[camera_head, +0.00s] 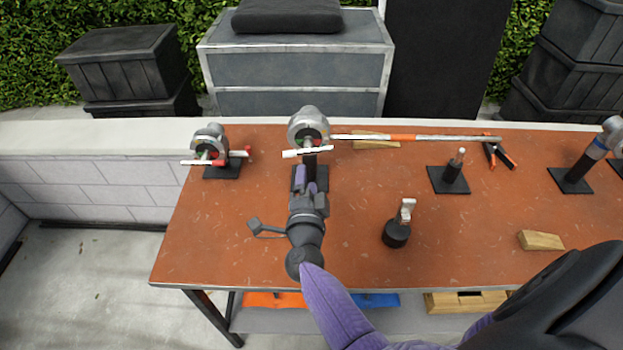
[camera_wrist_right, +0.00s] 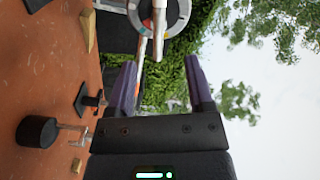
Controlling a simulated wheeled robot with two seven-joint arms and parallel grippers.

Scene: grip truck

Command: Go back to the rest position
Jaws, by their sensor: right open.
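My right gripper (camera_head: 308,178) is over the middle-left of the orange table (camera_head: 250,235), its arm coming in from the lower right. In the right wrist view its two purple fingers (camera_wrist_right: 162,85) are apart, with nothing between them but background. Just beyond the fingertips stands a silver grip head (camera_head: 308,125) on a post with a black base. It also shows at the top of the right wrist view (camera_wrist_right: 172,15). I cannot tell whether the fingers touch its post. My left gripper is not in view.
A second grip head (camera_head: 210,142) stands at the table's left. A long rod (camera_head: 420,137) extends right from the middle head.

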